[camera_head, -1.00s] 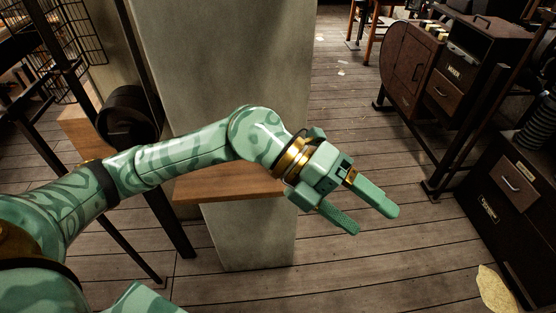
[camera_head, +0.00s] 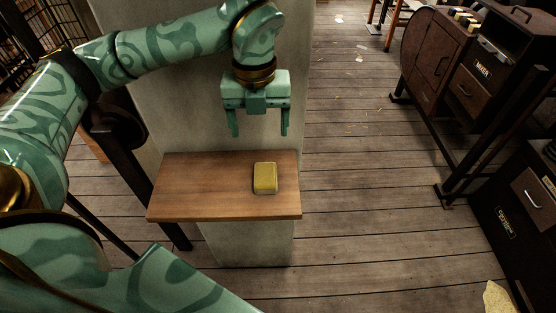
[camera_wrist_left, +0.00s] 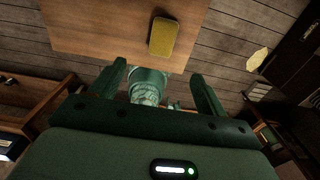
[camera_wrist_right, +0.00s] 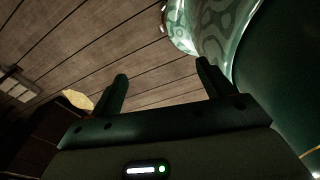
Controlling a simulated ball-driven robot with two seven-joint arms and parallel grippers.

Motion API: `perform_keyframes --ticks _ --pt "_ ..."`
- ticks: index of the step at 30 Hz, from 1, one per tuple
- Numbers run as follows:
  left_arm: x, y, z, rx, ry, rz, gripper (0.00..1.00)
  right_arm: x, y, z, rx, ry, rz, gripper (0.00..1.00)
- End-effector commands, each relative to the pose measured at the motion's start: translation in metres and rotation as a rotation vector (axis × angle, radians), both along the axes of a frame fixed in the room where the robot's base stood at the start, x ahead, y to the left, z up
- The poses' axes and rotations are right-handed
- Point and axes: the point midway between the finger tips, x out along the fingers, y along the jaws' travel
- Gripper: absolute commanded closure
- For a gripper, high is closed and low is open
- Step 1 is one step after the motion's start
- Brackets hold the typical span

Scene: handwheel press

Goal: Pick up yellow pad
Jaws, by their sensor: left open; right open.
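The yellow pad (camera_head: 265,178) lies on the right part of a small wooden shelf (camera_head: 205,187), close to its right end. It also shows in the left wrist view (camera_wrist_left: 162,37), on the shelf board (camera_wrist_left: 100,30) beyond the fingertips. My left gripper (camera_head: 258,132) points down above the shelf, with its fingers spread and nothing between them. It is apart from the pad and appears higher than it. My right gripper (camera_wrist_right: 165,85) shows only in its own wrist view, with fingers apart and empty over the plank floor.
The shelf sits against a grey pillar (camera_head: 250,245). Dark cabinets (camera_head: 440,60) with drawers stand on the right. A pale yellowish scrap (camera_head: 497,297) lies at the lower right. The plank floor between shelf and cabinets is mostly clear.

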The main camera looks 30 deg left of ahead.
Motion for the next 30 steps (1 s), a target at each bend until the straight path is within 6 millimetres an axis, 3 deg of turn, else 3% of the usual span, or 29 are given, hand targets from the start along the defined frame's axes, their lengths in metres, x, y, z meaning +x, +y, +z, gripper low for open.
perform_keyframes --ticks 5,12,21,30 --pt "-0.001 0.002 -0.026 0.006 0.007 0.009 0.25 -0.006 0.0 -0.003 -0.001 0.009 0.0 0.2" --pt "-0.002 0.001 -0.085 0.005 0.008 0.007 0.25 -0.032 -0.002 -0.009 -0.004 0.048 0.0 0.2" --pt "0.0 0.0 -0.116 0.004 0.003 0.006 0.25 -0.017 -0.002 -0.01 -0.004 0.025 0.001 0.2" --pt "0.004 -0.005 -0.16 0.004 0.003 0.006 0.25 -0.017 -0.003 -0.013 -0.005 0.026 0.001 0.2"
